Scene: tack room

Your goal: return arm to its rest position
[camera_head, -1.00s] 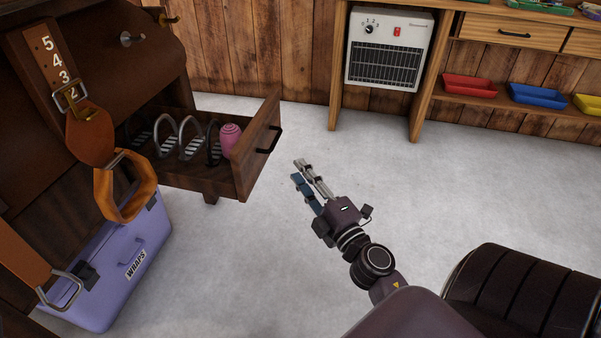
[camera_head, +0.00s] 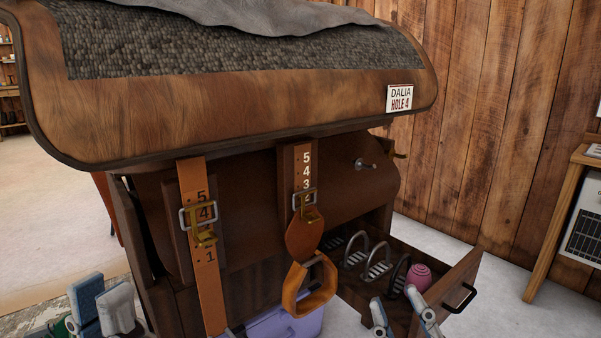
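My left gripper (camera_head: 102,308) shows at the bottom left corner, with one blue finger and one grey finger close together in the picture. The fingers overlap in this view, so I cannot tell whether it is open or shut. My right gripper (camera_head: 400,314) shows at the bottom edge, in front of the open drawer in the picture. Its two fingertips stand apart with nothing seen between them. Most of both arms is outside the view.
A wooden saddle stand (camera_head: 220,120) fills the middle. A strap (camera_head: 205,270) and an orange stirrup loop (camera_head: 308,290) hang on its front. Its drawer (camera_head: 445,285) is pulled out, holding a pink object (camera_head: 418,276). A purple box (camera_head: 285,322) sits below.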

